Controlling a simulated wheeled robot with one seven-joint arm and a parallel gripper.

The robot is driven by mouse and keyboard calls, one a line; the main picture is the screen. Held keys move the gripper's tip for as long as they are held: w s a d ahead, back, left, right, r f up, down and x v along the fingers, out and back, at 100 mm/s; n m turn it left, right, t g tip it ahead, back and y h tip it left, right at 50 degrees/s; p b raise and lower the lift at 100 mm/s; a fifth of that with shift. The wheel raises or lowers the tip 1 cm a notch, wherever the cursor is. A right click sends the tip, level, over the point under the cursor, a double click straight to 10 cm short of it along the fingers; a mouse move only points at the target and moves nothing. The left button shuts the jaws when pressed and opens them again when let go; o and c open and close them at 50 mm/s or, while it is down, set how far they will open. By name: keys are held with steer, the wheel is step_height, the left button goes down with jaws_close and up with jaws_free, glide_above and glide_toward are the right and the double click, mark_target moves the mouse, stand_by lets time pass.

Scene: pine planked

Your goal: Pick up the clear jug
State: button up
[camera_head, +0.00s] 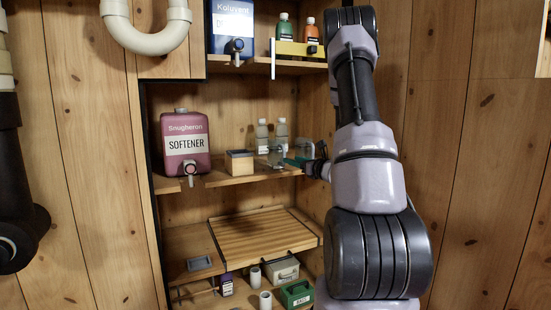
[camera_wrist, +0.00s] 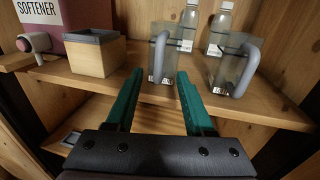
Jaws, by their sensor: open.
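Two clear jugs with grey handles stand upright on the middle shelf. In the wrist view, one clear jug (camera_wrist: 158,62) is straight ahead between my fingertips, its handle turned toward me. The other clear jug (camera_wrist: 229,72) stands to the right, outside my fingers. My gripper (camera_wrist: 160,73) is open, with teal fingers spread at the shelf's front edge, and nothing is held. The fingers look short of the nearer jug, apart from it. In the head view my gripper (camera_head: 297,162) is at the shelf's right end, and the jugs are small and partly covered.
Two clear bottles (camera_wrist: 190,25) stand behind the jugs. A wooden box (camera_wrist: 97,55) and a pink softener container (camera_head: 186,140) stand to the left. The shelf above (camera_head: 262,66) holds a blue container and bottles. A slatted board (camera_head: 262,236) lies below. The cabinet's side wall is close on the right.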

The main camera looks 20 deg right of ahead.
mark_target(279, 155)
steer(key=x, duration=0.6)
steer(key=shift+w+a+f, duration=0.15)
steer(key=shift+f, duration=0.05)
jaws_close()
